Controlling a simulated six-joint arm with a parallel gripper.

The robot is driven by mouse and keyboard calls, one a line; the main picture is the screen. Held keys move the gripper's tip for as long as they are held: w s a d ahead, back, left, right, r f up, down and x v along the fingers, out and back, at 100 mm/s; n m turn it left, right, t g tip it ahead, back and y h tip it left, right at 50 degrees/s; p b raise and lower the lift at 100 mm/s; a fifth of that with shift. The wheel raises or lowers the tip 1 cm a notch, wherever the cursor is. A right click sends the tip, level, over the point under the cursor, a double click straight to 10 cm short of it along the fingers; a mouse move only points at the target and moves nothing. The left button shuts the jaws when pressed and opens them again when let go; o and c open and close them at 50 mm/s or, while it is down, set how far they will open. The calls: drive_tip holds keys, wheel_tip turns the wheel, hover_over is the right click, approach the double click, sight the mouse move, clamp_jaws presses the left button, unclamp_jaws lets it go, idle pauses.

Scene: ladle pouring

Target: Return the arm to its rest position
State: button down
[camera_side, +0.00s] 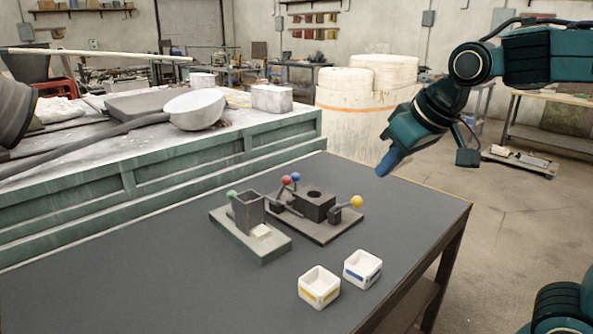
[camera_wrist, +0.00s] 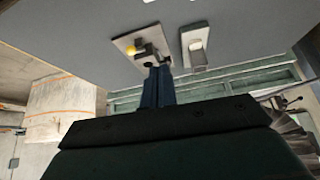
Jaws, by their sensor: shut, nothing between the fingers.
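My arm (camera_side: 430,115) reaches in from the upper right in the side view. My gripper (camera_side: 390,163) has blue fingers and hangs in the air above the far right part of the dark table (camera_side: 400,215). It points down and to the left, and its fingers are together with nothing held. In the wrist view the gripper (camera_wrist: 158,75) shows as two blue fingers side by side, apart from everything on the table.
A plate with a dark block and coloured knobs (camera_side: 318,208) and a plate with an upright holder (camera_side: 250,215) stand mid-table. A yellow-marked box (camera_side: 319,287) and a blue-marked box (camera_side: 362,269) stand in front. A ladle (camera_side: 195,109) lies on the green-sided bench behind.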

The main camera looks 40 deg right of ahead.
drive_tip(key=s+f, duration=0.5)
drive_tip(key=s, duration=0.7)
drive_tip(key=w+a+r+n+y, duration=0.1)
drive_tip(key=w+r+n, duration=0.15)
drive_tip(key=w, duration=0.45)
drive_tip(key=w+a+r+n+g+y, duration=0.1)
drive_tip(key=w+r+n, duration=0.1)
drive_tip(key=w+n, duration=0.35)
drive_tip(key=w+a+r+n+y, duration=0.1)
drive_tip(key=w+a+r+n, duration=0.15)
drive_tip(key=w, duration=0.65)
drive_tip(key=w+f+n+y, duration=0.1)
drive_tip(key=w+f+n, duration=0.1)
drive_tip(key=w, duration=0.4)
drive_tip(key=w+d+f+n, duration=0.1)
drive_tip(key=w+f+n, duration=0.2)
drive_tip(key=w, duration=0.4)
drive_tip(key=w+f+n+g+y, duration=0.1)
drive_tip(key=w+f+n, duration=0.1)
drive_tip(key=w+n, duration=0.2)
drive_tip(key=w, duration=0.2)
drive_tip(key=shift+w+d+f+y, duration=0.2)
drive_tip(key=shift+w+f+y, duration=0.1)
drive_tip(key=shift+w, duration=0.05)
drive_tip(key=shift+x, duration=5)
